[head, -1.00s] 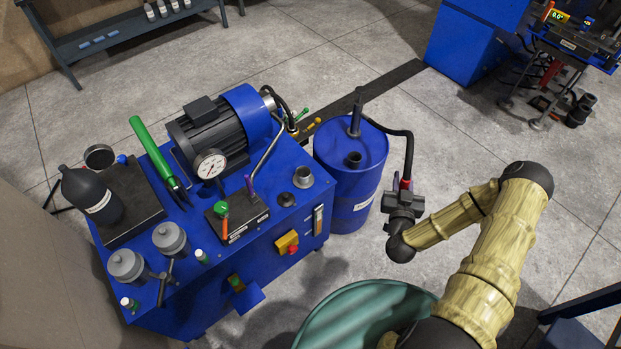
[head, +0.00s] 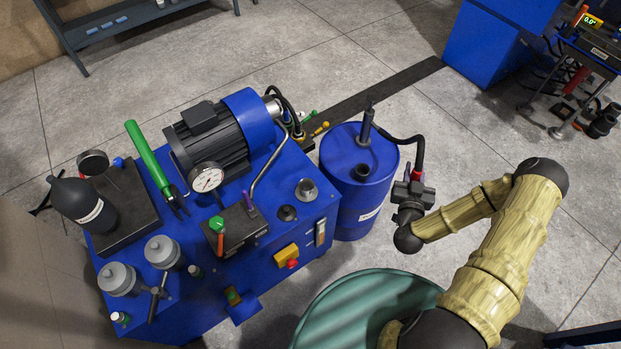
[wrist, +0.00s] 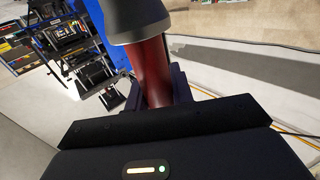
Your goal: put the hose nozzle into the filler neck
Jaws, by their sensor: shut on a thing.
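The hose nozzle (head: 417,174) shows its red part at the end of the black hose, beside the blue drum. My gripper (head: 412,190) is shut on it, in the air right of the drum. In the wrist view the red nozzle body (wrist: 152,80) stands between my jaws, with a grey collar above. The nozzle's lower end is hidden. The filler neck (head: 306,189) appears to be the short grey metal ring with a dark opening on top of the blue power unit. It is left of my gripper, beyond the drum, and clear of the nozzle.
The blue drum (head: 346,205) stands between my gripper and the power unit (head: 185,300), with a black neck on its lid. The black hose (head: 398,139) runs from the drum's upright pipe. A green barrel (head: 345,300) stands below my arm. A motor and gauge occupy the unit's top.

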